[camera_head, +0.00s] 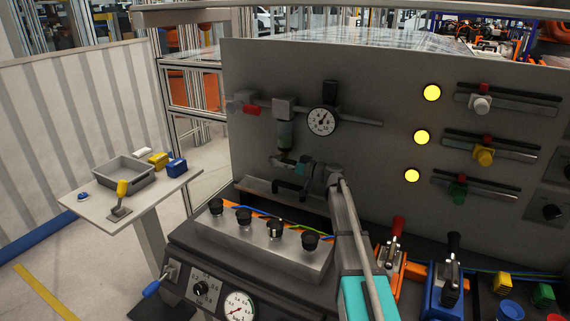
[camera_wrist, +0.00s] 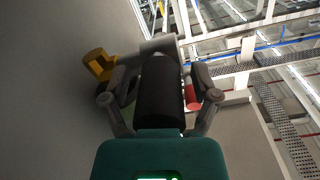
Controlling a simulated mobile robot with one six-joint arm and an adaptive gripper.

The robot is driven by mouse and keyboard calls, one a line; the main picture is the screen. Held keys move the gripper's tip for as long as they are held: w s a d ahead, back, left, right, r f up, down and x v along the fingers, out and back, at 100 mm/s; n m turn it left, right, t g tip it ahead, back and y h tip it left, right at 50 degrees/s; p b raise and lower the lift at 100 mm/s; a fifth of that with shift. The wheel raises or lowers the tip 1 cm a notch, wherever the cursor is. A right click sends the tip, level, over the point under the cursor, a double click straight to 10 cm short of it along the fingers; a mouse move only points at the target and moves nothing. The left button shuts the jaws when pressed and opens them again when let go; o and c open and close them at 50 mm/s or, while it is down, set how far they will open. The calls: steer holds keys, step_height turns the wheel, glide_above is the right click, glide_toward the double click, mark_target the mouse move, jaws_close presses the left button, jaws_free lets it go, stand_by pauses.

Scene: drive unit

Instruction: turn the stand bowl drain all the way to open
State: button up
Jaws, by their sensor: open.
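In the head view a grey bowl unit (camera_head: 285,133) hangs below a square block on the upright panel, left of a round gauge (camera_head: 322,121). My gripper (camera_head: 284,165) is just below that bowl, its wrist coming in from the right. The bowl's lower end, where a drain would sit, is too small and partly covered to make out. In the wrist view my gripper (camera_wrist: 160,98) is open. A dark cylinder (camera_wrist: 158,92) shows between its fingers; whether they touch it I cannot tell. The drain's turn position is not readable.
A yellow part (camera_wrist: 98,64) sticks out by the left finger in the wrist view. A red-handled valve (camera_head: 250,109) is left of the bowl. Below is a box with several black knobs (camera_head: 244,216). Sliders and lit yellow lamps (camera_head: 421,136) are at the right.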

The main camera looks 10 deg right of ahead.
jaws_close()
steer(key=shift+d, duration=0.1)
